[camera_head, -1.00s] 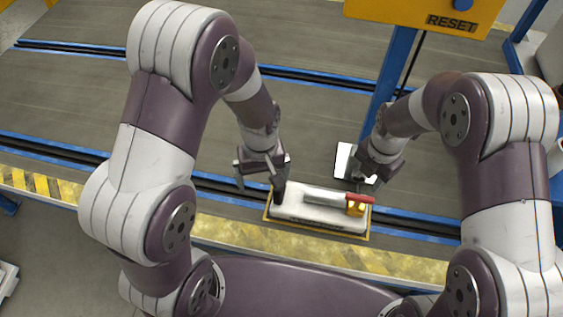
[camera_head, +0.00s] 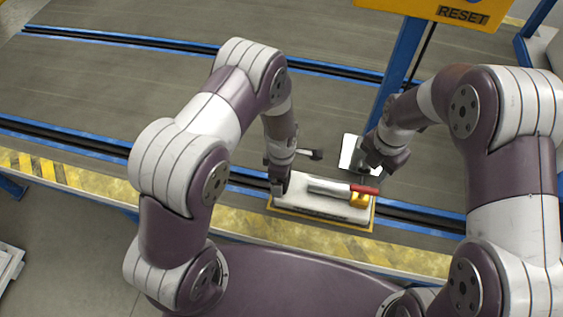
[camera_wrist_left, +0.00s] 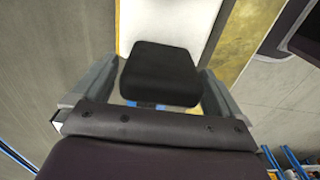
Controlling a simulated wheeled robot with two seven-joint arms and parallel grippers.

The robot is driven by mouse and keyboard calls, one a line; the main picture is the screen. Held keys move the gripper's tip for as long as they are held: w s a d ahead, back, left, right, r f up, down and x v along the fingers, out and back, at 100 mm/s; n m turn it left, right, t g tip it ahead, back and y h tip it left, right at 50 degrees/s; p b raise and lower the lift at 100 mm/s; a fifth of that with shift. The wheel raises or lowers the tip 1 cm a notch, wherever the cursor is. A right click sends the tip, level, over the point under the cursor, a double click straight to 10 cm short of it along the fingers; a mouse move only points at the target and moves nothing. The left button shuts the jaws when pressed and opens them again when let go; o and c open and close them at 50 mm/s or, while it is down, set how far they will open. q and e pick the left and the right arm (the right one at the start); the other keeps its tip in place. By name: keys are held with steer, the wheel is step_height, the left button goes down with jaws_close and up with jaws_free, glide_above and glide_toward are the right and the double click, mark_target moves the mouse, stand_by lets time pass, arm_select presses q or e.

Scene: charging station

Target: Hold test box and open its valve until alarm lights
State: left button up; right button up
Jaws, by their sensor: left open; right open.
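The test box (camera_head: 320,207) is a white block on a yellow-edged base, lying on the conveyor. A silver cylinder (camera_head: 327,188) and a yellow valve part with a red handle (camera_head: 365,190) sit on top. My left gripper (camera_head: 297,170) is open at the box's left end, one finger by that end and the other pointing right above the belt. In the left wrist view, a white surface (camera_wrist_left: 165,20) lies ahead, partly hidden by a black block. My right gripper (camera_head: 373,170) is open just above the red handle; contact cannot be told.
A blue post (camera_head: 398,75) rises behind the box and carries a yellow panel marked RESET (camera_head: 462,14). A white plate (camera_head: 348,152) lies behind the right gripper. A yellow-black striped edge (camera_head: 230,220) borders the conveyor. The belt to the left is clear.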

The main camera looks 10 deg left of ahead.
arm_select(q)
steer(key=shift+f, duration=0.95)
steer(key=c, duration=1.2)
arm_select(e)
steer(key=shift+o, duration=0.2)
steer(key=shift+d, duration=0.1)
